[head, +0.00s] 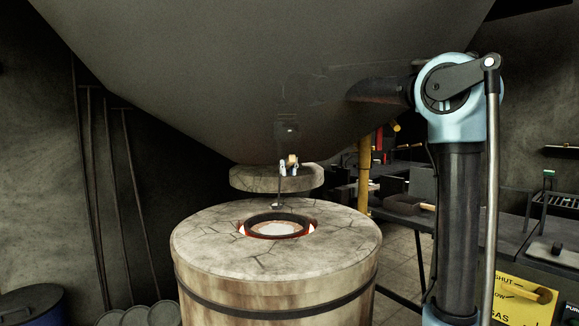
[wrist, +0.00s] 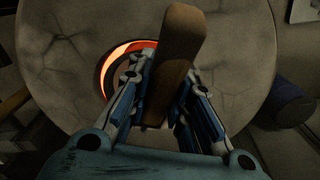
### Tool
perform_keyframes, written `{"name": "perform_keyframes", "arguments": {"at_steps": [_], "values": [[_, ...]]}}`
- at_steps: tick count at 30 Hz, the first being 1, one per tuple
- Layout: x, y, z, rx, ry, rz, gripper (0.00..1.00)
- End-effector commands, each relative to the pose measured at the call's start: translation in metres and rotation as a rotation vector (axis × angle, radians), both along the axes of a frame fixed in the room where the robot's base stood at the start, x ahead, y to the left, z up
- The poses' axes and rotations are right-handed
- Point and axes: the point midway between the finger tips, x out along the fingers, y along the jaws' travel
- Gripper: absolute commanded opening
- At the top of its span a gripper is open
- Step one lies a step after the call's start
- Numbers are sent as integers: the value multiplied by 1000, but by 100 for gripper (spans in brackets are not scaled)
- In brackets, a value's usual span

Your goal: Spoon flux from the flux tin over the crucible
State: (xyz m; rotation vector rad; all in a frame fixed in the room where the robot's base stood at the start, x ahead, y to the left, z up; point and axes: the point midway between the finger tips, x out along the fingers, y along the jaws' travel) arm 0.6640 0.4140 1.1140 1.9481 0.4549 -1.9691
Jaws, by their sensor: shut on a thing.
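My gripper (head: 289,167) is shut on the wooden handle of a spoon (head: 277,205), whose thin shaft and small dark bowl hang down over the furnace opening. The crucible (head: 252,221) sits in that opening, with a dark rim, a pale surface inside and a red-orange glow around it. The spoon is above the crucible, apart from its rim. In the wrist view the brown handle (wrist: 183,40) stands between my blue and white fingers (wrist: 163,85), and hides part of the glowing opening. I cannot tell whether the bowl holds flux. I cannot make out the flux tin.
The round furnace (head: 205,245) has a cracked top. Its lid (head: 262,182) is behind the opening. A large grey hood (head: 240,70) hangs low overhead. A bench (head: 410,212) is at the right, near a yellow gas sign (head: 520,305). A blue drum (head: 32,303) stands at lower left.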

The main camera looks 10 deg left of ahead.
Motion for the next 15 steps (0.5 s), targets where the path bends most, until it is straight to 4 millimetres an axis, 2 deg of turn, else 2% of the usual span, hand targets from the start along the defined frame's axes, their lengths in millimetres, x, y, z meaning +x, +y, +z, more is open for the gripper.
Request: {"name": "perform_keyframes", "arguments": {"at_steps": [9,15], "values": [[0,0,-26,0,0,0,0],[7,-16,-30,81,42,-14,0]]}}
